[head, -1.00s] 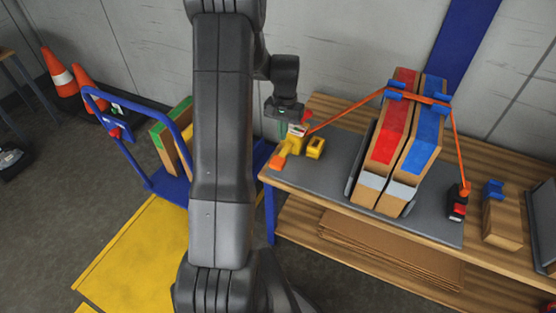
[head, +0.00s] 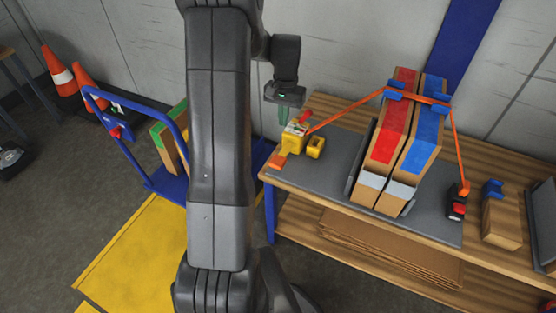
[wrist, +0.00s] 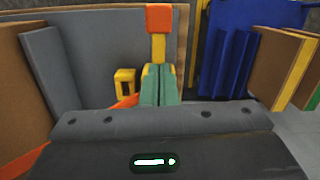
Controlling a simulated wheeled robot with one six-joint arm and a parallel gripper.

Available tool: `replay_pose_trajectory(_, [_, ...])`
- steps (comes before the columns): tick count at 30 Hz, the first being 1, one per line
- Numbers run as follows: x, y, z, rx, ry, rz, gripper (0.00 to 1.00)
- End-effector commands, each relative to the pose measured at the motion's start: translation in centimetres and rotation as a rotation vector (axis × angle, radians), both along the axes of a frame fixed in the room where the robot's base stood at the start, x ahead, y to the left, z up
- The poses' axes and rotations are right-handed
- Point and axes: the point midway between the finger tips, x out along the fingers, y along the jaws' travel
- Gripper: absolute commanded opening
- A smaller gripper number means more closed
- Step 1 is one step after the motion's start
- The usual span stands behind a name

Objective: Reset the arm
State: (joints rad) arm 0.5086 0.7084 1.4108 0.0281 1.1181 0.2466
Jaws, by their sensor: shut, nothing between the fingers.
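My gripper (head: 284,115) hangs from the arm at the left end of the workbench in the head view, just above and behind a yellow ratchet buckle (head: 296,137) with an orange strap end. In the wrist view my gripper's green fingers (wrist: 157,86) are together and hold nothing. Beyond them an orange block-like end (wrist: 160,18) stands on a yellow strip. Whether the fingertips touch the buckle cannot be told.
The bench's grey mat (head: 335,150) carries red- and blue-topped boxes (head: 392,135) bound by an orange strap (head: 345,113). A black-red buckle (head: 457,200) lies at right. A blue cart (head: 160,185) and cones (head: 90,88) stand left. Floor between is partly clear.

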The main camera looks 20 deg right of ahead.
Motion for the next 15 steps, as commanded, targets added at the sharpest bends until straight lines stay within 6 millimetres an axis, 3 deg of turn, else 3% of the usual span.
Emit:
replay_pose_trajectory(10, [0.0,0.0,-0.3,0.001,0.001,0.000,0.00])
replay_pose_trajectory(15, [-0.2,0.2,-2.0,0.002,0.004,0.000,0.00])
